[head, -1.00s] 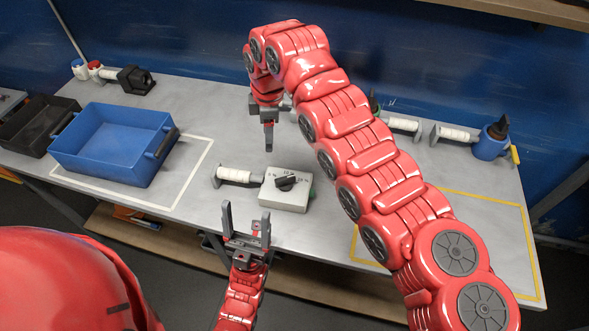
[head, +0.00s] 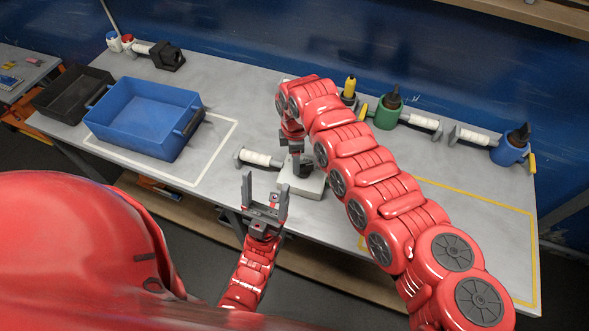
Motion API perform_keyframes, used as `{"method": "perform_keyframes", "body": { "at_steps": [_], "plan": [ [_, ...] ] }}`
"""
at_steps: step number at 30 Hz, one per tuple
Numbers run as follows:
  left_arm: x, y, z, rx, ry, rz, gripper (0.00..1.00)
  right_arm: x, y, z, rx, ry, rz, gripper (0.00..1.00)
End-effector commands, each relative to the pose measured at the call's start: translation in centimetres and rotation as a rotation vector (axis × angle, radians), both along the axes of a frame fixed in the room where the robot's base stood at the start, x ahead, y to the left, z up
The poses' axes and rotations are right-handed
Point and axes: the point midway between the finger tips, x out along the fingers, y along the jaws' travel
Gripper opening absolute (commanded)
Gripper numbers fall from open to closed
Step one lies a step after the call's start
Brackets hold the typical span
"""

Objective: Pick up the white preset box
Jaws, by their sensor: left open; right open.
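The white preset box (head: 309,188) sits on the grey table near its front edge. A white cylindrical handle (head: 258,158) lies at its left side. My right gripper (head: 299,168) points down right over the box, its fingers open, and hides the dial and much of the top. Whether the fingers touch the box cannot be told. My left gripper (head: 265,200) is open and empty, fingers pointing up, in front of the table edge and nearer to me than the box.
A blue bin (head: 140,140) and a black tray (head: 62,100) stand at the left. A green container (head: 387,113) and a blue container (head: 508,150) stand at the back right. The yellow-outlined area (head: 470,230) at the right looks bare.

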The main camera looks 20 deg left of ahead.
Motion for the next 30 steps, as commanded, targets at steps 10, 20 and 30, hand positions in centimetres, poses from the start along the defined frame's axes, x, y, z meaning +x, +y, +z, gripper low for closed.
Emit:
{"method": "perform_keyframes", "body": {
  "at_steps": [10, 20, 30],
  "plan": [
    [0.0, 0.0, 1.5, 0.000, 0.000, 0.000, 0.76, -0.5, -0.1, -3.7, 0.001, 0.000, 0.000, 0.56],
    [0.0, 0.0, 1.5, 0.000, 0.000, 0.000, 0.76, -0.5, -0.1, -3.8, 0.002, 0.001, -0.001, 0.35],
    [0.0, 0.0, 1.5, 0.000, -0.001, 0.000, 0.76, -0.5, -0.1, -3.8, 0.001, 0.002, -0.001, 0.00]
  ]
}}
